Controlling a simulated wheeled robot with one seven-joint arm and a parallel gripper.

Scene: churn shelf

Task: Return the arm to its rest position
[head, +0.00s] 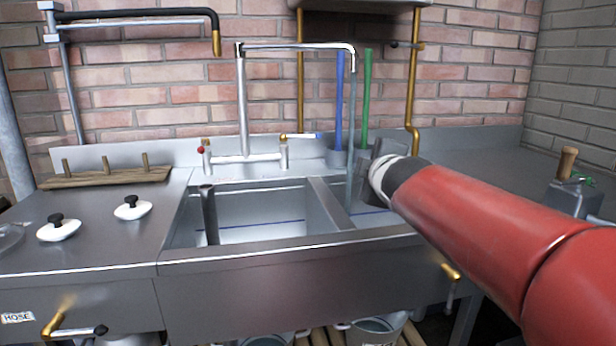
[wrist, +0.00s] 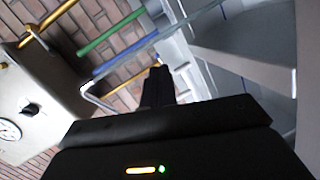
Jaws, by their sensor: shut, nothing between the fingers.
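My red arm reaches in from the lower right of the head view, over the right part of the sink. My gripper (head: 366,165) is at its far end, partly hidden behind the pale wrist, above the sink's right rear. In the wrist view the dark fingers (wrist: 158,84) are together, with nothing between them. The steel sink (head: 250,254) has two basins with a divider (head: 328,203). A thin pale column, apparently water, drops from the tap spout (head: 351,50) into the right basin, close beside my gripper.
A blue handle (head: 339,100) and a green handle (head: 366,100) stand behind the sink near my gripper. White black-knobbed lids (head: 58,230) and a pegged wooden rack (head: 105,177) are on the left counter. A wooden-handled object (head: 567,163) stands at the far right.

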